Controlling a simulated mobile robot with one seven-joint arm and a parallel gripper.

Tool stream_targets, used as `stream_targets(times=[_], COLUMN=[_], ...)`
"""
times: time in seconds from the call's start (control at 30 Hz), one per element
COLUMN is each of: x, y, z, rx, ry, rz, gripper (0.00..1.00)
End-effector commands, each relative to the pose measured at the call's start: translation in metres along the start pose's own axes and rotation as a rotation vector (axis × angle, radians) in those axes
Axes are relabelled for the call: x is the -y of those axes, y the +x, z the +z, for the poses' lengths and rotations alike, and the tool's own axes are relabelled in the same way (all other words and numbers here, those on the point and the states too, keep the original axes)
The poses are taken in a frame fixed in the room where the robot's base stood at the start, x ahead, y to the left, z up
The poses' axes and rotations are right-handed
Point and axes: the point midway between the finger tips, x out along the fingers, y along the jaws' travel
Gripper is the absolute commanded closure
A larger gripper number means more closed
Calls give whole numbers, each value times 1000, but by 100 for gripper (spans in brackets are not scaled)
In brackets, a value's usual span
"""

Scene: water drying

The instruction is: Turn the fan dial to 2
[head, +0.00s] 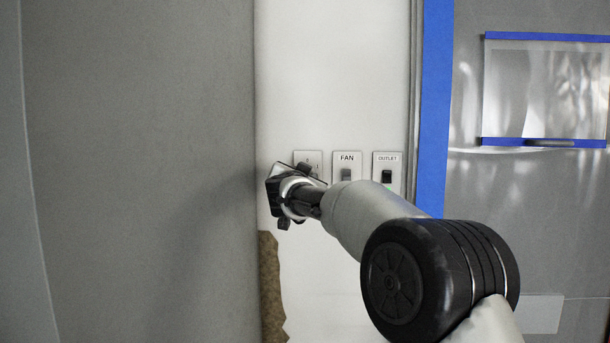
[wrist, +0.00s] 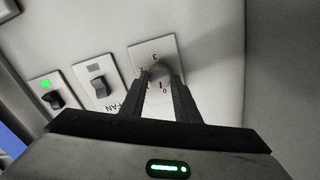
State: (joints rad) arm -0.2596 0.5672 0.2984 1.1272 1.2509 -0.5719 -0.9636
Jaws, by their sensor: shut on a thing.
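The fan dial (wrist: 162,70) is a round knob on a white, numbered plate (wrist: 172,47), shown upside down in the wrist view. My gripper (wrist: 163,78) is shut on the dial, one finger on each side of it. A 3 shows above the knob and other marks show beside and below it. The fingers cover part of the dial, so I cannot tell which number it points at. In the head view the gripper (head: 304,172) is in front of the lower part of the dial plate (head: 307,156) and hides the knob.
The FAN switch plate (head: 347,158) and the OUTLET switch plate (head: 387,159) stand right of the dial on the white wall panel (head: 335,80). A green light shows by the outlet switch (wrist: 51,99). A grey wall (head: 140,120) is close on the left. Blue trim (head: 436,100) edges the right.

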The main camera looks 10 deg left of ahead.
Motion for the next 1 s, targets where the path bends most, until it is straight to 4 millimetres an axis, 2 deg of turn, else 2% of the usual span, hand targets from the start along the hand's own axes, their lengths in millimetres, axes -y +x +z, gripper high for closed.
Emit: stream_targets(times=[1.0], x=[-1], y=[0], z=[2], rx=[0], ry=[952], rz=[1], gripper=[94])
